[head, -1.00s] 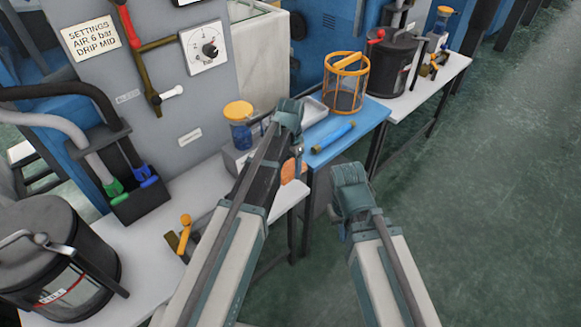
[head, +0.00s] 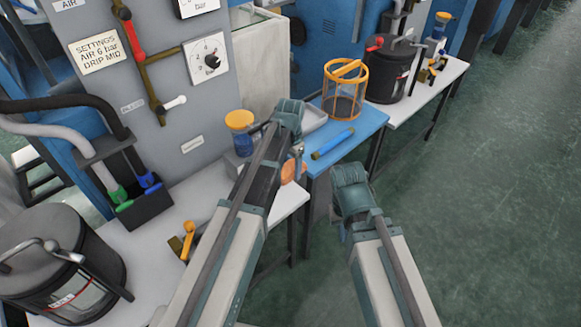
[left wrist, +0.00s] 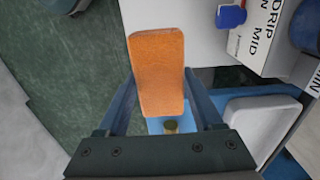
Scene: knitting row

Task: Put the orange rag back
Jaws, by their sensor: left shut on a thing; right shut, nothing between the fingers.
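The orange rag (left wrist: 158,72) is a flat, rounded block of cloth between the two fingers of my left gripper (left wrist: 163,97) in the left wrist view. In the head view, my left gripper (head: 296,165) points down near the gap between the white bench and the blue table. A bit of the rag (head: 292,173) shows at its tips, and the wrist hides part of the hold. My right gripper (head: 345,228) hangs lower, right of the left one, in front of the blue table, holding nothing. Its fingertips are mostly hidden.
The blue table (head: 368,128) bears an orange-framed basket (head: 345,90), a blue tube (head: 333,144) and a pale tray (head: 313,117). An orange-lidded jar (head: 240,133) stands left of my left gripper. A dark pot (head: 55,262) is at lower left. The floor at right is clear.

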